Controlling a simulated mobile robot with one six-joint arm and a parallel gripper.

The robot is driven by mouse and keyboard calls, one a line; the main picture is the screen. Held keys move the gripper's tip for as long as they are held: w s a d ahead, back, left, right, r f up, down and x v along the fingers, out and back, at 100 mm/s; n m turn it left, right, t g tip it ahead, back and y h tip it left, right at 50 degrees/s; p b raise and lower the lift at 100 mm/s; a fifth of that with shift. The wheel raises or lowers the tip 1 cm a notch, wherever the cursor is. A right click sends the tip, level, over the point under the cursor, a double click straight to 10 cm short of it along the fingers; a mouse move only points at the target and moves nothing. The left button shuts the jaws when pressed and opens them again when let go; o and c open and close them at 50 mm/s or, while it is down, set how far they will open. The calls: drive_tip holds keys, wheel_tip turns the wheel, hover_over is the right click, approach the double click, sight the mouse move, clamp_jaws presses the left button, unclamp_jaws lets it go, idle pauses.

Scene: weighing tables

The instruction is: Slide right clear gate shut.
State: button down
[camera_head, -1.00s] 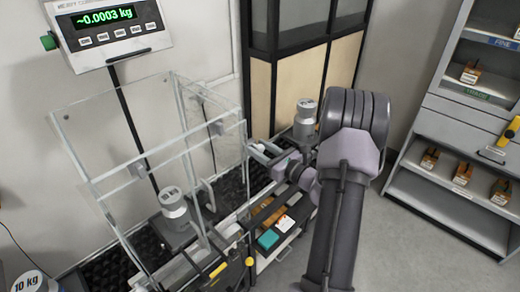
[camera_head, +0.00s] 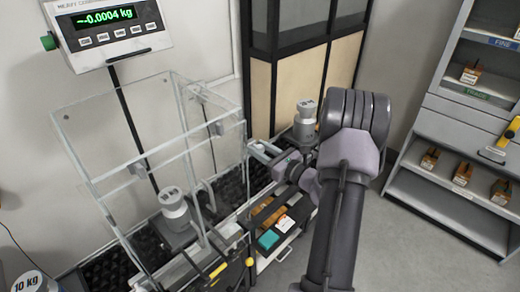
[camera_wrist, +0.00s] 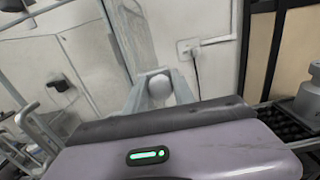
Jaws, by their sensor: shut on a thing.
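The clear draught enclosure (camera_head: 130,172) stands at the left, with transparent panels and pale edges. The right clear gate (camera_head: 230,145) is the panel on its right side; its exact outline is hard to tell through the overlapping clear panes. My gripper (camera_head: 254,150) is at the right side of the enclosure, by the gate's edge. In the wrist view, my gripper (camera_wrist: 157,92) is shut on a pale round knob (camera_wrist: 160,87), which I take as the gate's handle. A grey weight (camera_head: 173,208) stands inside the enclosure.
A wall display (camera_head: 108,16) reads about -0.0004 kg. Another grey weight (camera_head: 305,118) stands behind my gripper. A tray (camera_head: 275,232) with small boxes lies below my wrist. A grey shelf unit (camera_head: 450,170) is at the right, with open floor before it.

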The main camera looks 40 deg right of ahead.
idle(0.8)
wheel_tip(320, 180, down, 25)
drive_tip(key=b, duration=1.7)
drive_tip(key=shift+b, duration=0.4)
drive_tip(key=shift+s+a, duration=0.1)
drive_tip(key=c, duration=1.4)
unclamp_jaws()
drive_tip(key=shift+f, duration=0.1)
drive_tip(key=shift+o, duration=0.2)
